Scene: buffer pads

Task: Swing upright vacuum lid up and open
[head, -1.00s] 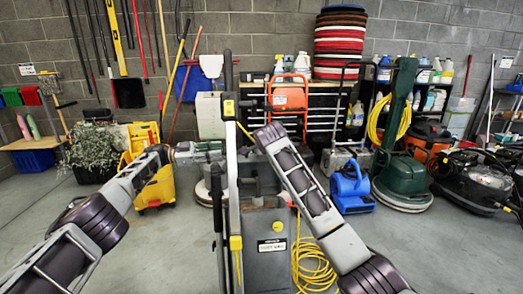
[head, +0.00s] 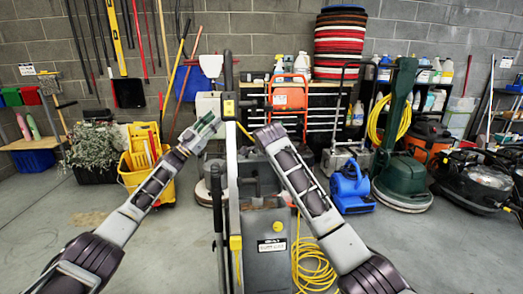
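The upright vacuum (head: 262,245) stands in the middle, a grey body with a label, yellow parts and a tall handle post (head: 232,150). Its dark upper part (head: 262,186) sits behind the post and partly behind my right arm; I cannot make out the lid's edge or its angle. My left gripper (head: 207,127) is raised left of the post, pointing up and to the right, apparently holding nothing. Its fingers are too small to tell open from shut. My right arm reaches up and left across the vacuum; its gripper cannot be made out near the post.
A yellow mop bucket (head: 133,178) stands behind my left arm. A blue blower (head: 351,188) and a green floor machine (head: 402,180) stand to the right. A yellow cord (head: 312,268) lies coiled beside the vacuum.

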